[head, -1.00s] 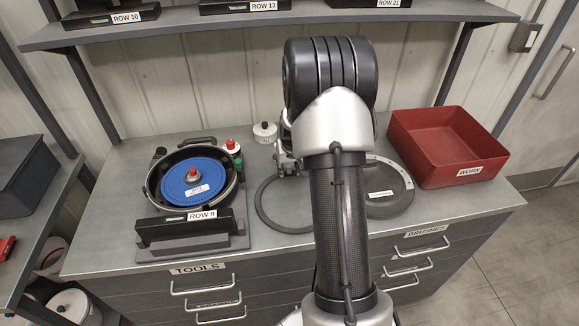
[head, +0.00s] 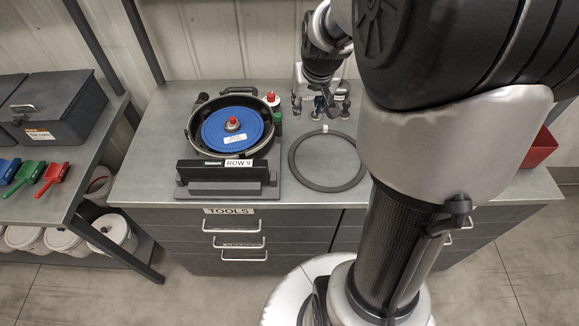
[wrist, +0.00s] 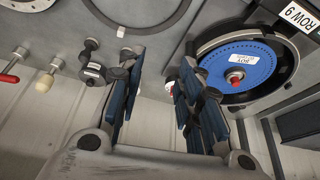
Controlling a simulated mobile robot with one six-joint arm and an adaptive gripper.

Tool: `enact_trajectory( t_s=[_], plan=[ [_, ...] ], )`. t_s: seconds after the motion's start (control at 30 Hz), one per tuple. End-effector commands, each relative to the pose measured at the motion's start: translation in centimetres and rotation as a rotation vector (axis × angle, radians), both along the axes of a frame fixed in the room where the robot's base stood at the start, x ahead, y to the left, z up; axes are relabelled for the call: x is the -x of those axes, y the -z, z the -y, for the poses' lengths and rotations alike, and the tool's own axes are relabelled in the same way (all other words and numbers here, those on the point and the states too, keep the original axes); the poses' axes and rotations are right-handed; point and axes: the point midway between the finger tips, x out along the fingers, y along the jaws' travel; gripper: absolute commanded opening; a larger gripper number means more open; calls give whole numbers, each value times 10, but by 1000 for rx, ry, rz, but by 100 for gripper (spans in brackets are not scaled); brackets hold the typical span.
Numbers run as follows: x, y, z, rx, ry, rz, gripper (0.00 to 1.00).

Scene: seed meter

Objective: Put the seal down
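The seal is a thin dark ring (head: 293,165) lying flat on the grey bench, right of the seed meter; a small white tab shows at its far edge. Part of the ring also shows at the top of the wrist view (wrist: 140,33). My gripper (head: 322,108) is beyond the ring's far edge, apart from it. In the wrist view my gripper (wrist: 158,65) has its fingers spread wide with nothing between them. The seed meter, a black round housing with a blue disc (head: 230,127) and red knob, sits on a stand labelled ROW 9.
A red bin (head: 541,150) stands at the bench's right, mostly hidden behind my arm. A side shelf at left holds a dark case (head: 55,112) and coloured scoops (head: 40,175). Bench front between meter and ring is narrow.

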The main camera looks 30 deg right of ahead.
Motion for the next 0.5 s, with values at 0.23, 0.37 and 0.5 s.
enact_trajectory(
  t_s=[0.23, 0.37, 0.5],
  plan=[
    [85, -68, -125, 5, -208, 12, 33],
    [138, -79, -167, 6, -299, 13, 33],
    [182, -77, -191, 8, -370, 12, 33]
  ],
)
